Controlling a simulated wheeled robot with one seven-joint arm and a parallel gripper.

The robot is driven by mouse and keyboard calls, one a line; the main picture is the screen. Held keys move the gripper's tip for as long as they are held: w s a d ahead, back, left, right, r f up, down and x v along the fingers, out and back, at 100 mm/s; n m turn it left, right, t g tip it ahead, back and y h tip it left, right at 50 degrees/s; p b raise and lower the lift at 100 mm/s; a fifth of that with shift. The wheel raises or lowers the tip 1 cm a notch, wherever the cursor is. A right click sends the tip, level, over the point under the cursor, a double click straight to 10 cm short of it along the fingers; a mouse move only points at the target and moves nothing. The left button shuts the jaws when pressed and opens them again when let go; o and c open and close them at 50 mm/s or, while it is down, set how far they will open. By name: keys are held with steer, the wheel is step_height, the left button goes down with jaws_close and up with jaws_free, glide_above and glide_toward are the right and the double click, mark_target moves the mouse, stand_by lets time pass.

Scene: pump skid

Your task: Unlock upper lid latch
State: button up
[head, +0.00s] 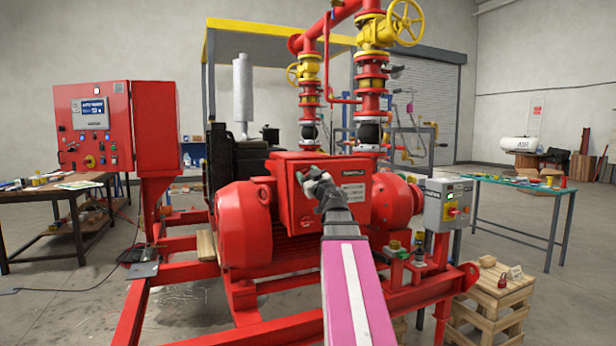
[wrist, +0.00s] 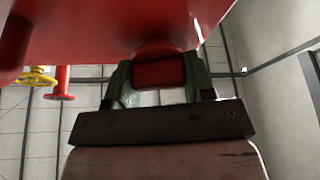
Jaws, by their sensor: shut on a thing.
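The red box with a lid (head: 354,208) sits on top of the pump skid in the head view. My gripper (head: 308,180) is at the upper left part of its front face, with my pink and grey arm reaching up from below. In the wrist view a small red piece (wrist: 158,74), which looks like the upper lid latch, sits between the two dark green fingers. The fingers are shut on it, one on each side. The red box surface (wrist: 130,28) fills the top of the wrist view. In the head view my gripper hides the latch.
A red motor housing (head: 243,230) bulges out left of the box, and a rounded red housing (head: 397,200) is on the right. A grey switch box (head: 446,205) stands further right. Red pipes with yellow valve wheels (head: 405,22) rise behind. A wooden crate (head: 497,292) is at lower right.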

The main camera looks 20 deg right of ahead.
steer(key=n+g+y, duration=0.1)
steer(key=n, duration=0.2)
steer(key=n+g+y, duration=0.1)
steer(key=n, duration=0.2)
steer(key=n+y, duration=0.1)
steer(key=n, duration=0.2)
steer(key=shift+a+f+n+g+y, duration=0.1)
steer(key=shift+a+n+g+y, duration=0.05)
steer(key=shift+n+g+y, duration=0.2)
steer(key=n+g, duration=0.1)
steer(key=n, duration=0.3)
steer(key=n+g, duration=0.1)
steer(key=n, duration=0.2)
steer(key=shift+a+f+g, duration=0.1)
steer(key=shift+f+g, duration=0.15)
steer(key=shift+g, duration=0.1)
steer(key=o, duration=0.9)
steer(key=shift+s, duration=0.1)
steer(key=v, duration=1)
steer(key=shift+s, duration=0.3)
